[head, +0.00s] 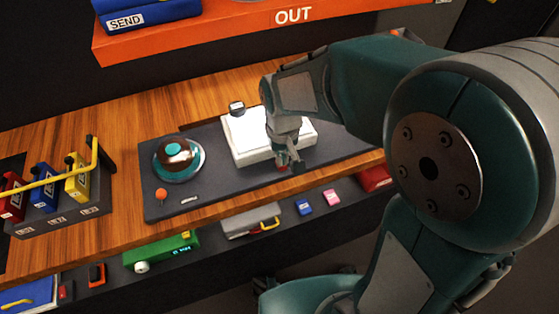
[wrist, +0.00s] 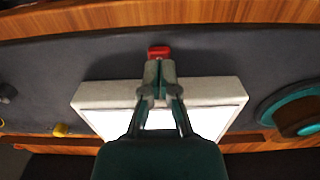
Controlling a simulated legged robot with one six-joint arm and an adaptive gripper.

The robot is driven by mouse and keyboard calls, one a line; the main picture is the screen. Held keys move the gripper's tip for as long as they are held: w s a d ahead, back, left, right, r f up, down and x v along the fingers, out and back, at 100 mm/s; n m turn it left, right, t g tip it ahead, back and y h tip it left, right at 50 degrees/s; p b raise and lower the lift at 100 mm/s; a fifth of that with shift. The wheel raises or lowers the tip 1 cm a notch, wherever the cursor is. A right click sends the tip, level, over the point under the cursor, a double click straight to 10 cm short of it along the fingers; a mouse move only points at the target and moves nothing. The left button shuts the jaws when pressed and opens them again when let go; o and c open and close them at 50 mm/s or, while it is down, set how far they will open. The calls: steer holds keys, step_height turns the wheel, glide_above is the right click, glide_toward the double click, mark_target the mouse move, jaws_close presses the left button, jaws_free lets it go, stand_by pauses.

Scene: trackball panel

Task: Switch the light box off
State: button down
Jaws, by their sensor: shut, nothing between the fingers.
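The white light box (head: 243,138) sits on the dark panel (head: 220,192), and its top looks bright white in the wrist view (wrist: 107,120). A small red switch (wrist: 159,51) stands on the panel just beyond the box's edge in the wrist view. In the head view only a bit of red (head: 283,167) shows by my fingertips. My gripper (head: 290,160) is shut and empty, pointing down at the box's near edge. In the wrist view its fingertips (wrist: 158,72) lie right beside the switch; I cannot tell whether they touch it.
A trackball (head: 178,155) in a teal ring and an orange knob (head: 160,193) are on the panel's left. A rack with coloured blocks (head: 76,182) stands further left. An orange OUT shelf (head: 240,38) hangs behind. A lower shelf holds a grey case (head: 250,220) and small items.

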steer(key=shift+f, duration=0.7)
stand_by(0.4)
steer(key=shift+r, duration=3.55)
